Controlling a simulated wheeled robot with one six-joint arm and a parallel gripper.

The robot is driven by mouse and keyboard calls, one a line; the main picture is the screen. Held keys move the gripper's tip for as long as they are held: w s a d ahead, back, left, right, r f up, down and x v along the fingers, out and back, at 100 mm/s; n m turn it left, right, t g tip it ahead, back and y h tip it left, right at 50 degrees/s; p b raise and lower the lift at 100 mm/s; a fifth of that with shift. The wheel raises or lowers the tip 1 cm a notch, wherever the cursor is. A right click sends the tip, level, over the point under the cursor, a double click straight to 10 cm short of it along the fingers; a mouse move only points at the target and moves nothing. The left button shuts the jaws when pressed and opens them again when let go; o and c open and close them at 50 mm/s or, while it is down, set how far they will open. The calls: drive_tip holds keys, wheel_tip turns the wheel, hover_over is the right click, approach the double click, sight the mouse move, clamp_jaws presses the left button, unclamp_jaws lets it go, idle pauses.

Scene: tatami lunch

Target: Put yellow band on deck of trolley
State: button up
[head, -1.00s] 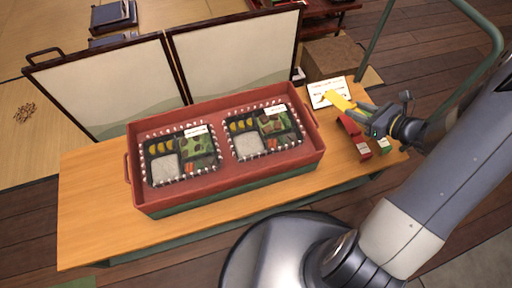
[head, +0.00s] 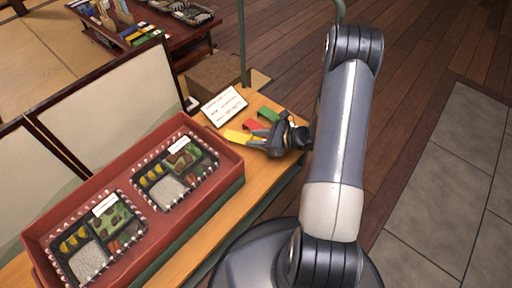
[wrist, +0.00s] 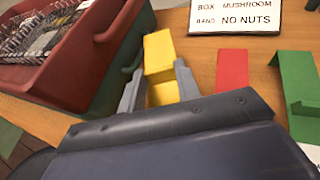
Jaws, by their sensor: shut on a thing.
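The yellow band (head: 237,136) is a folded strip, between my gripper's fingers; it also shows in the wrist view (wrist: 159,50). My gripper (head: 262,139) is shut on it, with one finger on each side in the wrist view (wrist: 158,88). The band is low over the trolley's wooden deck (head: 266,178), beside the red crate. I cannot tell whether it touches the deck. A red band (head: 254,126) and a green band (head: 267,114) lie on the deck to the right of it in the wrist view.
The red crate (head: 222,149) with two lunch boxes fills much of the deck. A printed card (head: 224,106) stands behind the bands. Green handle tubes (head: 241,45) rise at the deck's end. Bare wood shows between crate and bands.

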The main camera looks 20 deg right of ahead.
drive_tip(key=shift+f+b, duration=0.65)
drive_tip(key=shift+f, duration=1.25)
drive_tip(key=shift+f, duration=0.2)
drive_tip(key=o, duration=0.9)
drive_tip(key=shift+o, duration=0.2)
drive_tip(key=shift+r, duration=0.15)
drive_tip(key=shift+r, duration=0.2)
drive_tip(key=p+v, duration=0.3)
drive_tip(key=v, duration=0.9)
drive_tip(key=shift+p, duration=0.3)
drive_tip(key=shift+f, duration=0.15)
